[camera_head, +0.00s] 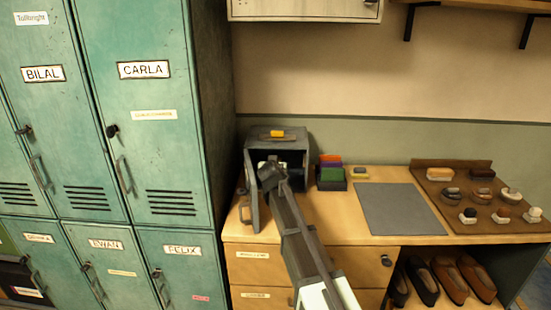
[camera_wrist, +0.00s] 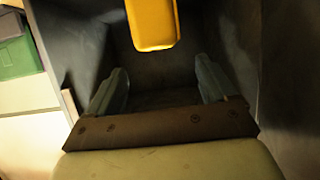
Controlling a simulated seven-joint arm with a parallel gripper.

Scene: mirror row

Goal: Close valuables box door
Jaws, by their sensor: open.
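The valuables box (camera_head: 290,135) is a dark grey box with a yellow mark on top, standing on the wooden counter against the lockers. Its door (camera_head: 251,202) stands open, swung out toward the front at the left of the opening. My gripper (camera_head: 270,172) is at the box's open front, beside the door; my arm hides part of the opening. In the wrist view my gripper (camera_wrist: 160,82) has its two fingers spread, with nothing between them. A yellow piece (camera_wrist: 152,22) shows beyond the fingers, and a grey panel (camera_wrist: 295,75) fills the right side. I cannot tell whether a finger touches the door.
A grey mat (camera_head: 400,208) and a brown board (camera_head: 440,205) with several brushes lie further right. Green lockers (camera_head: 165,100) rise close on the left. Shoes (camera_head: 450,280) sit on a shelf below.

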